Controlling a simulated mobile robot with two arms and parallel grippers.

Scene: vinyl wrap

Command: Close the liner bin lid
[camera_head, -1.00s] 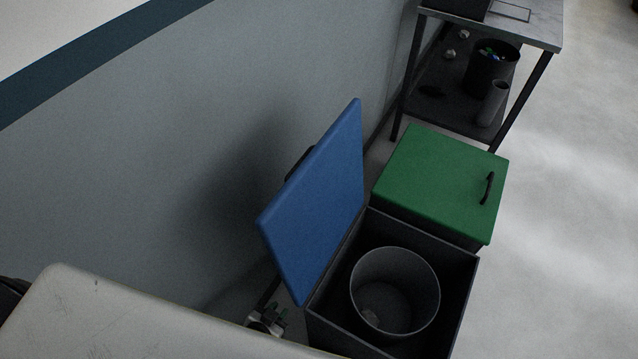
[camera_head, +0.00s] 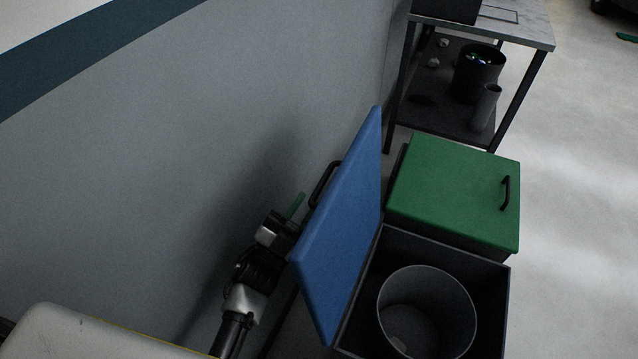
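The blue lid (camera_head: 345,225) of the open bin (camera_head: 492,300) stands raised on the bin's left side, tilted toward the wall. Its dark handle (camera_head: 322,186) is on the outer face, toward the wall. A round grey bucket (camera_head: 427,312) sits inside the bin. My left gripper (camera_head: 297,208) is behind the lid, between it and the wall, just below the handle. A green finger shows; the rest of the tip is partly hidden by the lid, and I cannot tell whether it touches the lid. My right gripper is not in view.
A second bin with a shut green lid (camera_head: 456,188) stands just beyond the open one. A metal shelf table (camera_head: 520,30) with a dark bucket (camera_head: 478,72) and a grey cylinder (camera_head: 486,107) is behind it. The wall (camera_head: 150,180) is close on the left. Floor on the right is clear.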

